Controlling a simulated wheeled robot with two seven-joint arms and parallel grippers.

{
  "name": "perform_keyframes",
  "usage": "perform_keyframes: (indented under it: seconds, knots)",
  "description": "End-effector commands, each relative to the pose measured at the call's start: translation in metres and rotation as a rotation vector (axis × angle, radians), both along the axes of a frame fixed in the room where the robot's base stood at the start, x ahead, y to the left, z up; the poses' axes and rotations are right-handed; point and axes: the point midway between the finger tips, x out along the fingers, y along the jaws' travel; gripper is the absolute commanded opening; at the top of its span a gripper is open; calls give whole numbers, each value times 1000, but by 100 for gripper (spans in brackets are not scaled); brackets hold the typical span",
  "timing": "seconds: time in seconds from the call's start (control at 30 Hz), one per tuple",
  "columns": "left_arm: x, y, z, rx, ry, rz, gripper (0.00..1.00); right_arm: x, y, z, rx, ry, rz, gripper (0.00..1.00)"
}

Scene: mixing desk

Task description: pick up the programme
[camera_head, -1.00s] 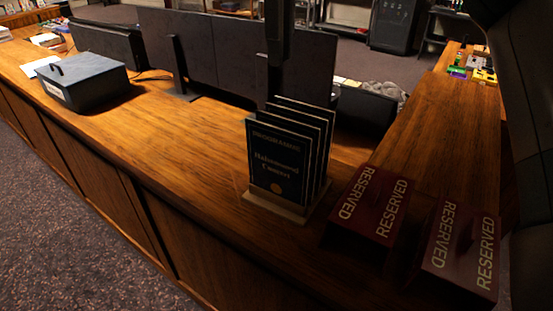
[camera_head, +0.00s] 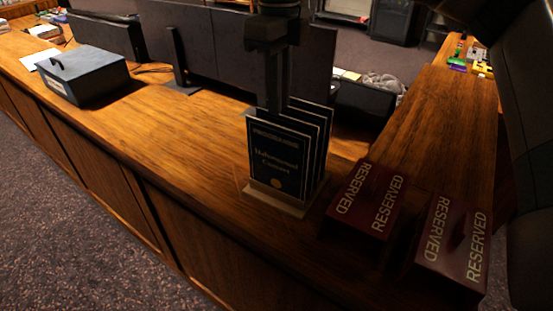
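Several dark programmes (camera_head: 277,158) stand upright, one behind another, in a small wooden holder (camera_head: 276,201) on the desk. The front one has pale lettering and a gold seal. My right gripper (camera_head: 276,104) points down from above. Its finger tips reach the top edges of the programmes, just behind the front one's upper edge. The fingers line up in this view, so I cannot see the gap between them or any contact. My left gripper is out of view.
Two dark red RESERVED blocks (camera_head: 367,199) and (camera_head: 450,243) sit right of the holder. A blue-grey box (camera_head: 88,75) stands at the left. Dark monitors (camera_head: 210,45) stand behind. The wooden desk top (camera_head: 170,125) is clear left of the holder.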

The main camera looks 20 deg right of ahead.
Motion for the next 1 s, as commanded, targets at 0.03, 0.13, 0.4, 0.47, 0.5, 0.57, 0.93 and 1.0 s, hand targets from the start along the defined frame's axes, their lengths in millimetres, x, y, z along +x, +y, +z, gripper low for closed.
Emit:
perform_keyframes:
  seconds: [0.03,0.13,0.4,0.47,0.5,0.57,0.93,1.0]
  knots:
    - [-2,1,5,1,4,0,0,-1,-1,-5,-1,2,1,14]
    - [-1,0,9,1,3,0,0,0,0,-18,0,1,0,14]
    - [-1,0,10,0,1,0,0,0,0,-29,2,-1,-1,14]
    - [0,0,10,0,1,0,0,0,0,-29,1,0,-1,14]
    - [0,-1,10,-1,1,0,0,0,0,-29,1,0,-1,14]
    - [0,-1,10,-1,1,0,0,0,0,-29,1,-1,-1,14]
    - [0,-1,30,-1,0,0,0,0,3,-47,-1,3,0,14]
    - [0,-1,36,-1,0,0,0,0,4,-55,-1,2,1,14]
